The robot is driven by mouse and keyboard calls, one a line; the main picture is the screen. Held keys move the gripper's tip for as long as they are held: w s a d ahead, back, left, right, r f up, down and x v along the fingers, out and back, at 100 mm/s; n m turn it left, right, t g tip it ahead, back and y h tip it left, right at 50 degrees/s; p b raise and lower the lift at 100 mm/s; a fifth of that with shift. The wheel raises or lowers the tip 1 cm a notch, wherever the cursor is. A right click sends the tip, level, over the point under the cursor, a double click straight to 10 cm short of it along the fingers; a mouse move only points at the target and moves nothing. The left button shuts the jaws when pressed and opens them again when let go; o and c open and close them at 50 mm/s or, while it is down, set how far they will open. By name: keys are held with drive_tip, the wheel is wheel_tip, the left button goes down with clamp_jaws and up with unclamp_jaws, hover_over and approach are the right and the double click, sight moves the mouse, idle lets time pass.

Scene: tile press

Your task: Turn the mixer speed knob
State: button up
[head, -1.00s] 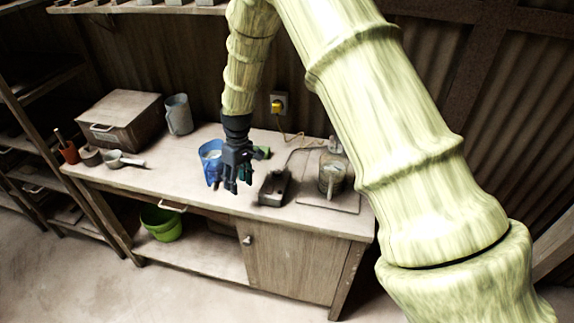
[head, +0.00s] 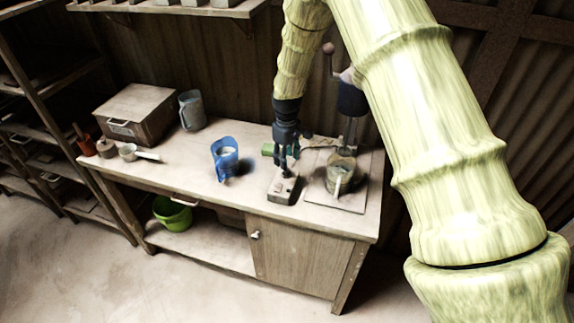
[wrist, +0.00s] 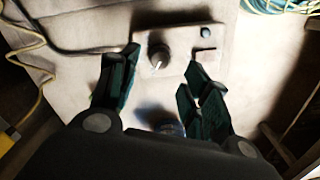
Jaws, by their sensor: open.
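The control box (head: 282,189) is a small pale box on the bench, left of the mixer (head: 352,98). My gripper (head: 287,168) points down over the box. In the wrist view my gripper (wrist: 161,72) is open, with its dark green fingers apart and the knob showing between and slightly beyond the tips. I cannot tell whether a finger touches the box. Nothing is held.
A clear jug (head: 341,174) stands under the mixer, right of the box. A grey jug (head: 191,110) and wooden case (head: 140,112) stand further left. The bench front is clear.

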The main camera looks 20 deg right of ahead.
sight(286, 172)
drive_tip(key=shift+f+p, duration=0.95)
drive_tip(key=shift+f, duration=1.7)
clamp_jaws()
